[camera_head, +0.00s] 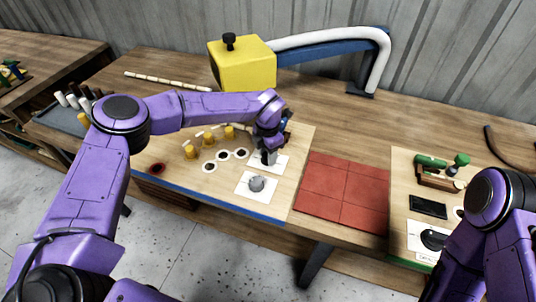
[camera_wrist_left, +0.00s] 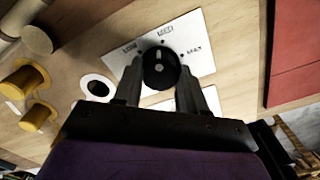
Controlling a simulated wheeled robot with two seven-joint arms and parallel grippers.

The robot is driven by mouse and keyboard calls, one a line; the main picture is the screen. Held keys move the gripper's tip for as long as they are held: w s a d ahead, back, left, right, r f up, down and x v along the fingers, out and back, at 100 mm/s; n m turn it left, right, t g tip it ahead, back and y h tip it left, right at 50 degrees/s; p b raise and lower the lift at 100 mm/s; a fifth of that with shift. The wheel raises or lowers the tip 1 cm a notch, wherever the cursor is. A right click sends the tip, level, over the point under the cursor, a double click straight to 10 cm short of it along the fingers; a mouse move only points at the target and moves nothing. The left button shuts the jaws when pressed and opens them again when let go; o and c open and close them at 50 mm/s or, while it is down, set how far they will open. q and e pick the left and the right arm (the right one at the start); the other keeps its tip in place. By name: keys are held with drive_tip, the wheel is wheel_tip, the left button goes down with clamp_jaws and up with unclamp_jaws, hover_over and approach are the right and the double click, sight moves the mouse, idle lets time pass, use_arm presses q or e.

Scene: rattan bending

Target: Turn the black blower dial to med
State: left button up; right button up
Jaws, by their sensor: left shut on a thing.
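The dial's pale pointer line points up in the wrist view, roughly at the middle label. My left gripper (camera_wrist_left: 160,75) is shut on the dial, one finger on each side. In the head view my left gripper (camera_head: 267,154) reaches down over that card (camera_head: 282,164) and mostly hides the dial. My right arm shows at the right edge, but its gripper is out of view.
A grey knob (camera_head: 257,183) on another white card lies just in front. Yellow pegs (camera_head: 190,152) and dark-centred white rings (camera_head: 225,155) stand left. Red tiles (camera_head: 345,190) lie right. A yellow box (camera_head: 243,65) with a white hose (camera_head: 320,34) stands behind.

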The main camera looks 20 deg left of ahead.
use_arm(q)
drive_tip(key=shift+m, duration=0.7)
drive_tip(key=o, duration=1.1)
drive_tip(key=shift+d, duration=0.1)
drive_tip(key=shift+c, duration=0.2)
drive_tip(key=shift+w, duration=0.1)
wheel_tip(320, 180, up, 10)
drive_tip(key=b, duration=0.3)
drive_tip(key=shift+r, duration=0.2)
